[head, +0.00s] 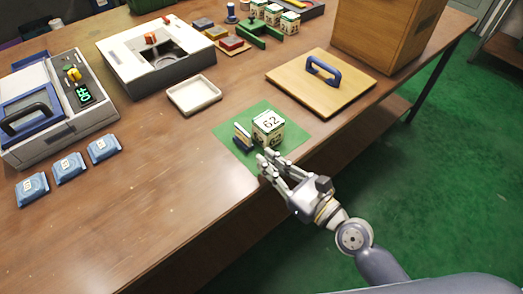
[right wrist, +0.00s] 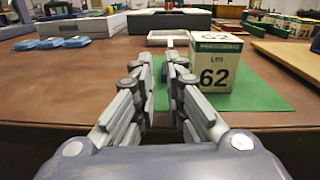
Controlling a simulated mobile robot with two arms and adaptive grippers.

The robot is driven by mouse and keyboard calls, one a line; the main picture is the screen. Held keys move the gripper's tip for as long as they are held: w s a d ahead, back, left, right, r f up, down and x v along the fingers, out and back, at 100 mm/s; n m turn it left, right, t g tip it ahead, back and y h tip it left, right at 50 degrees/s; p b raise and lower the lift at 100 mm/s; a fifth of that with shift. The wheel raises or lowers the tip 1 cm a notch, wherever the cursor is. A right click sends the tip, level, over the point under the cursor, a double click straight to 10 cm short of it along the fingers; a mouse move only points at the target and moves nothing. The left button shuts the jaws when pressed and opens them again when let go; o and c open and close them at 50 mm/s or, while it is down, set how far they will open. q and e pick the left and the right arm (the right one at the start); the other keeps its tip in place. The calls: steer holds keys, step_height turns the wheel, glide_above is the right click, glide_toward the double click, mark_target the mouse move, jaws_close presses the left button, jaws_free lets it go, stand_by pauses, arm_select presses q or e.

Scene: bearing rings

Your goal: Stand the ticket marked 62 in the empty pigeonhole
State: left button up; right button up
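A white box marked 62 (head: 268,127) stands on a green mat (head: 228,129); in the right wrist view the box (right wrist: 214,68) reads LOT 62. Close to its left, a small upright card with a blue base (head: 242,137) stands on the mat; its marking is too small to read. My right gripper (head: 266,162) is at the mat's front edge, just in front of the box and card. In the right wrist view its fingers (right wrist: 158,68) are apart with nothing seen between them. No pigeonhole can be made out for certain. My left gripper is out of view.
A cream tray (head: 194,95) lies behind the mat. A wooden board with a blue handle (head: 320,82) and a wooden cabinet (head: 388,30) are at the right. The front-left table is clear.

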mark_target(250, 138)
steer(key=shift+d+f+m, duration=0.2)
steer(key=shift+d+m, duration=0.3)
steer(key=shift+w+a+r+t+h, duration=0.1)
steer(key=shift+w+t+h, duration=0.2)
steer(key=shift+w, duration=0.15)
steer(key=p+x, duration=0.1)
steer(key=x, duration=0.3)
steer(key=shift+w+a, duration=0.2)
steer(key=shift+a, duration=0.05)
steer(key=shift+r+x, duration=0.15)
steer(key=shift+x, duration=1.2)
steer(key=shift+r+x, duration=0.1)
steer(key=shift+x, duration=1.25)
jaws_close()
